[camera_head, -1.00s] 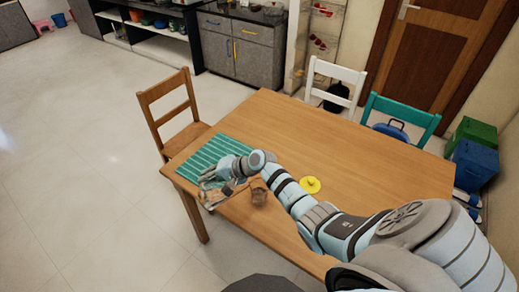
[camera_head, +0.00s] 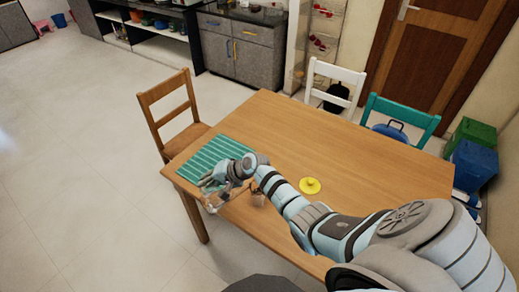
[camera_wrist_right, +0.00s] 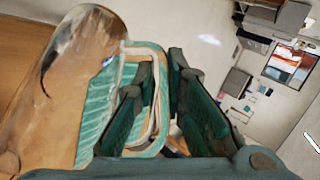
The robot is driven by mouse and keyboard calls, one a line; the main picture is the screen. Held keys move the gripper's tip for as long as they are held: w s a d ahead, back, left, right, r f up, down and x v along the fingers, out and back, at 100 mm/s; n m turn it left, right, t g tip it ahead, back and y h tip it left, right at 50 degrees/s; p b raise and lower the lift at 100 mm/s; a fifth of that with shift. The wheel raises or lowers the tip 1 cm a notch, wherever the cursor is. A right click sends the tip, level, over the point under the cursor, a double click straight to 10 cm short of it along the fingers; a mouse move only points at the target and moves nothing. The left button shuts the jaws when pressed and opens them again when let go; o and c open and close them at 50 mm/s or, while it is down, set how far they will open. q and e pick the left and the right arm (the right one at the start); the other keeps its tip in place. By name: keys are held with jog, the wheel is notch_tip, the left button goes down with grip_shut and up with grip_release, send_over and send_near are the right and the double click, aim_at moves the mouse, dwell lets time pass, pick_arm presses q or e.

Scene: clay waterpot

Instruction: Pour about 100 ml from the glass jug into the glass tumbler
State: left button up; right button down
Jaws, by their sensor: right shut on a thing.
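My right gripper (camera_head: 208,184) is at the near left corner of the table, by the striped mat. In the right wrist view its dark fingers (camera_wrist_right: 160,100) close around the pale loop of the jug's handle. The clear glass jug (camera_wrist_right: 70,85) fills the left of that view. In the head view the jug (camera_head: 214,206) is small and partly covered by the gripper; its exact tilt and any liquid cannot be made out. A small clear glass thing, likely the tumbler (camera_head: 257,201), shows beside my right arm, partly hidden by it. My left gripper is not in view.
The green striped mat (camera_head: 216,157) lies on the wooden table (camera_head: 350,165). A yellow disc with a knob (camera_head: 310,185) lies right of my forearm. A wooden chair (camera_head: 172,110), a white chair (camera_head: 334,85) and a teal chair (camera_head: 402,112) stand around. The table's far half is clear.

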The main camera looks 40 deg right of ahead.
jog(key=a+f+h, duration=0.1)
jog(key=w+a+g+h, duration=0.1)
jog(key=a+f+n+g+h, duration=0.1)
jog(key=shift+w+a+f+h, duration=0.25)
jog(key=shift+w+f+h, duration=0.1)
jog(key=shift+h, duration=0.05)
jog(key=f+g+h+b, duration=0.1)
jog(key=b, duration=0.2)
jog(key=a+f+h+b, duration=0.1)
jog(key=h+b, duration=0.1)
jog(key=b, duration=0.2)
jog(key=w+f+n+g+h+b, duration=0.1)
jog(key=f+b, duration=0.1)
jog(key=b, duration=0.2)
jog(key=shift+a+f+g, duration=0.1)
jog(key=shift+a+g, duration=0.15)
jog(key=shift+g, duration=0.05)
dwell(1.5)
